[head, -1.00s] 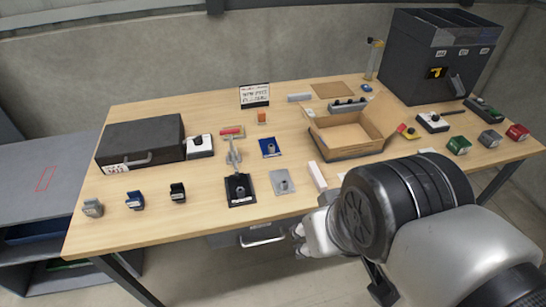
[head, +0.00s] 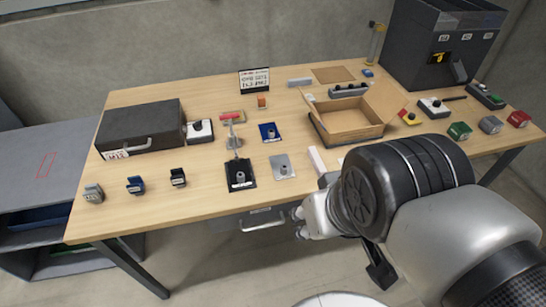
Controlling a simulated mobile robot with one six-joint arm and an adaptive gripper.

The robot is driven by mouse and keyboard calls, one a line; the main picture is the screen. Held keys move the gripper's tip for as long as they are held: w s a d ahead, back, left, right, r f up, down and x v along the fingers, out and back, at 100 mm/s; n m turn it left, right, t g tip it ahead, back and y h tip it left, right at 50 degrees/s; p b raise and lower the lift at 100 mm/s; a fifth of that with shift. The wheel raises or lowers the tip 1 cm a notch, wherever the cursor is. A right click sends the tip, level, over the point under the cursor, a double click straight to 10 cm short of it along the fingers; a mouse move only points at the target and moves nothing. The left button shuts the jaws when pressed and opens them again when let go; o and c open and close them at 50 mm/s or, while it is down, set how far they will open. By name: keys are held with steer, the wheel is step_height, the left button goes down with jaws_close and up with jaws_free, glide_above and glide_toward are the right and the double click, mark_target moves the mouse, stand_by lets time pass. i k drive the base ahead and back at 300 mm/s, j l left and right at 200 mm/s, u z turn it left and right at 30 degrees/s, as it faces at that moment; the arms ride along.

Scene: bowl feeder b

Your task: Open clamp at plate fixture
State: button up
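A clamp with a red handle (head: 231,118) stands at the middle left of the table, its upright lever raised behind a black plate (head: 240,174) with a grey round part on it. I cannot tell for sure whether the clamp is open or closed. A grey plate (head: 283,167) with a small post lies to the right, and a blue plate (head: 270,132) lies behind that. My gripper (head: 301,222) is off the table's front edge, below and right of the black plate, apart from everything. Its fingers are small and partly hidden by my wrist, so their opening is unclear.
An open box (head: 347,137) and a dark hopper (head: 435,60) stand to the right. Small coloured blocks line the left front and right edge.

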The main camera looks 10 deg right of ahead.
mark_target(230, 116)
steer(key=i+l, duration=0.2)
steer(key=l, duration=0.15)
steer(key=i+l, duration=0.2)
steer(key=i+l+u, duration=0.1)
steer(key=l, duration=0.3)
steer(key=i+l, duration=0.25)
steer(key=l+u, duration=0.05)
steer(key=l, duration=0.05)
